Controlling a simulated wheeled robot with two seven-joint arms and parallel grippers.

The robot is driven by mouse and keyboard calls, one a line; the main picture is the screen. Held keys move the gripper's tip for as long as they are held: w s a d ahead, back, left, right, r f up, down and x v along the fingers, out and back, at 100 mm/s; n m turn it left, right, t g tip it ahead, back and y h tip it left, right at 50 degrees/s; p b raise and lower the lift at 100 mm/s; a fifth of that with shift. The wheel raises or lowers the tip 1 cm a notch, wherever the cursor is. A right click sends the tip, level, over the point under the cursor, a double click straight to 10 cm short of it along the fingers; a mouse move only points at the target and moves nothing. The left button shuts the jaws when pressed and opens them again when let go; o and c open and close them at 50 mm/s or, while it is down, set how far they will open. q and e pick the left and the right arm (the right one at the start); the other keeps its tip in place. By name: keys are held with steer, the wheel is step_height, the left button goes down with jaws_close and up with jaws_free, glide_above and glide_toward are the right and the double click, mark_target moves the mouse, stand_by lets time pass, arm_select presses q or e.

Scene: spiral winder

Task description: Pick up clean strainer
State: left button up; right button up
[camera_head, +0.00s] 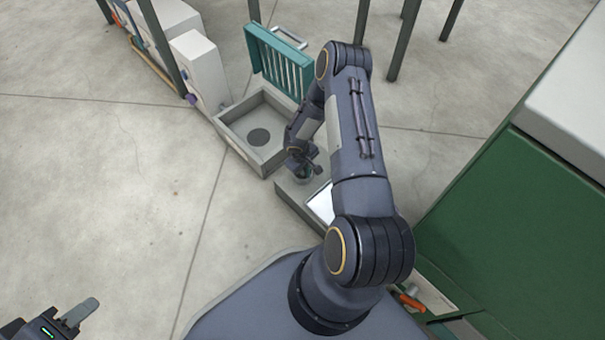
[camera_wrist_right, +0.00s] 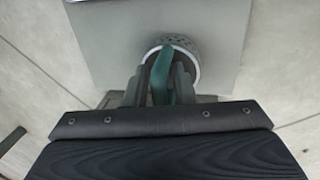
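The strainer (camera_wrist_right: 184,45) is a round, perforated metal cup with a pale rim and a teal handle (camera_wrist_right: 161,76). In the right wrist view it is over a flat grey surface. My right gripper (camera_wrist_right: 160,75) has one dark finger on each side of the teal handle, close to it; whether the fingers press on it is not clear. In the head view, my right gripper (camera_head: 304,167) points down at the strainer, which is small and mostly hidden there. My left gripper (camera_head: 78,313) is at the bottom left corner, partly cut off, away from the strainer.
A grey open box (camera_head: 262,128) with a dark round patch inside stands left of my right gripper. A teal slatted lid (camera_head: 278,62) rises behind it. White boxes (camera_head: 199,68) stand at the back left. A green cabinet (camera_head: 510,190) is at right. The floor at left is clear.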

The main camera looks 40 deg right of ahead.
jaws_close()
steer(key=shift+r, duration=0.1)
